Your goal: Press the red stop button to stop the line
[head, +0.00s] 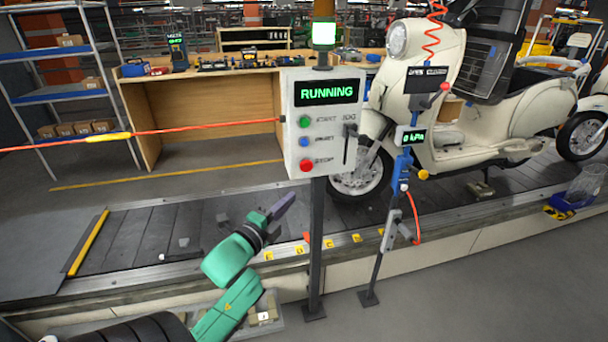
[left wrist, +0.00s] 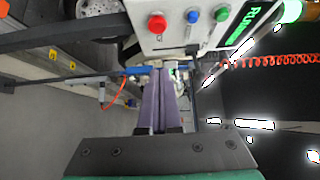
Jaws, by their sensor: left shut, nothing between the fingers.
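The red stop button (head: 306,165) is the lowest of three round buttons on the white control box (head: 322,100), under a green one and a blue one. The box display reads RUNNING and a green lamp (head: 324,33) is lit on top. My left gripper (head: 284,203) is below and left of the box, apart from the button, with its fingers shut and empty. In the left wrist view the red button (left wrist: 157,24) shows beyond the fingers (left wrist: 162,95), up and slightly left of their tips. My right gripper is not in view.
A cream scooter (head: 440,100) stands on the slat conveyor (head: 140,235) behind the box. A post with a blue tool and 0 kPa gauge (head: 410,136) stands right of the box. An orange cord (head: 150,130) stretches left from the box. Floor at lower right is clear.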

